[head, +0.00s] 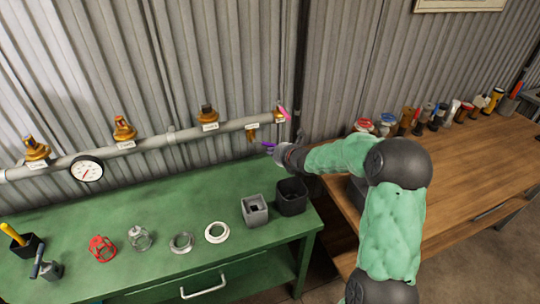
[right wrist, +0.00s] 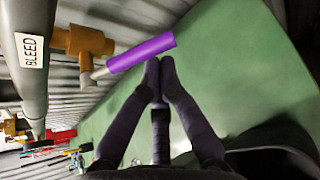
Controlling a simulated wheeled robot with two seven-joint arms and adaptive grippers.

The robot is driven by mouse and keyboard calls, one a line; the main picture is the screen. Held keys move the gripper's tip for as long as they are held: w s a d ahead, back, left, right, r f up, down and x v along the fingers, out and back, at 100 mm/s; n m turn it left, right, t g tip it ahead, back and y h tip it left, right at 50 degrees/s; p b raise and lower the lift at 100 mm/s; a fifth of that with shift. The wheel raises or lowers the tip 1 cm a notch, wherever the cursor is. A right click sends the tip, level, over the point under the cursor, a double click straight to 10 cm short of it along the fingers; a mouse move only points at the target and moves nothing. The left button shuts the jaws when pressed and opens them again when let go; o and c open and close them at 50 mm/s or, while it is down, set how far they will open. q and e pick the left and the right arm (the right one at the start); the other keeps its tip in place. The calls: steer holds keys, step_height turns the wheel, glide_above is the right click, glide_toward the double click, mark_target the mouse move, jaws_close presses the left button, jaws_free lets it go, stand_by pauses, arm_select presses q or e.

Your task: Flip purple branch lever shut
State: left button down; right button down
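The purple branch lever (right wrist: 142,53) sits on a brass branch valve (right wrist: 84,42) beside a pipe label reading BLEED (right wrist: 33,50). In the right wrist view it sticks out sideways from the valve, slightly tilted. In the head view only a short bit of the purple lever (head: 268,146) shows, just left of my right gripper (head: 283,153). My right gripper's fingertips (right wrist: 160,72) are together with nothing visible between them. My left gripper is not in view.
The grey pipe (head: 184,132) runs along the corrugated wall, with several brass valves and a gauge (head: 87,169). A pink lever (head: 284,112) is at its right end. The green bench (head: 150,205) below holds loose fittings and a dark square bin (head: 292,203). A wooden table (head: 470,160) stands right.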

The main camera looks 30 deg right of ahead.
steer(key=shift+s+d+r+b, duration=0.1)
steer(key=shift+d+r+b, duration=0.2)
steer(key=shift+r, duration=0.4)
steer(key=shift+d+r+b, duration=0.25)
steer(key=shift+r, duration=0.45)
